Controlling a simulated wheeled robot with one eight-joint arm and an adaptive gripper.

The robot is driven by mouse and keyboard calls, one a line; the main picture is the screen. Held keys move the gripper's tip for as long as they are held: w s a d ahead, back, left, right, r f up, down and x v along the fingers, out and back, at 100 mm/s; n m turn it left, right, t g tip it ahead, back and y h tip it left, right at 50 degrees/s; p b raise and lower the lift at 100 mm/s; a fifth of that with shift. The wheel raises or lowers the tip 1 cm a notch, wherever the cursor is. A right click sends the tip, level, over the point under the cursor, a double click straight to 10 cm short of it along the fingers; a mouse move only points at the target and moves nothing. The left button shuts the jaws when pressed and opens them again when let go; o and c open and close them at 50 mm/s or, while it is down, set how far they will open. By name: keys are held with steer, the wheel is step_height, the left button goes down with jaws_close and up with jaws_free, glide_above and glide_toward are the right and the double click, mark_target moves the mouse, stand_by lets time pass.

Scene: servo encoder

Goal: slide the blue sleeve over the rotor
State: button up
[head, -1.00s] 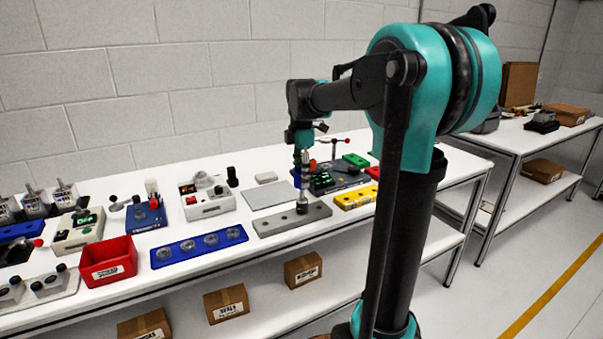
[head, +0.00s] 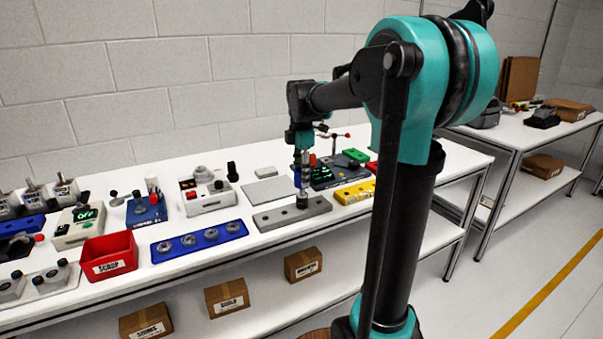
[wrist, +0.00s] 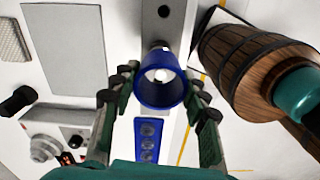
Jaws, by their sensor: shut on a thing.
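The blue sleeve (wrist: 161,90) is held between the two fingers of my gripper (wrist: 160,98) in the wrist view. I look into its open near end, where a pale round part shows inside. In the head view my gripper (head: 301,165) points down above the grey plate with holes (head: 268,221), and the sleeve is small and partly hidden there. A dark upright stub (head: 302,201), likely the rotor's lower part, stands on that plate directly beneath. I cannot tell how far the sleeve is around the rotor.
A blue plate with several rings (head: 208,237) and a red bin (head: 108,258) lie to the left. A yellow block (head: 354,193) and a dark device (head: 335,172) stand close on the right. A flat grey plate (head: 268,190) lies behind.

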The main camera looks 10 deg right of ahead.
steer(key=shift+f, duration=0.35)
steer(key=shift+f, duration=0.3)
steer(key=shift+f, duration=0.5)
steer(key=shift+f, duration=0.5)
steer(key=shift+f, duration=0.6)
steer(key=o, duration=1)
steer(key=shift+c, duration=0.2)
steer(key=shift+o, duration=0.6)
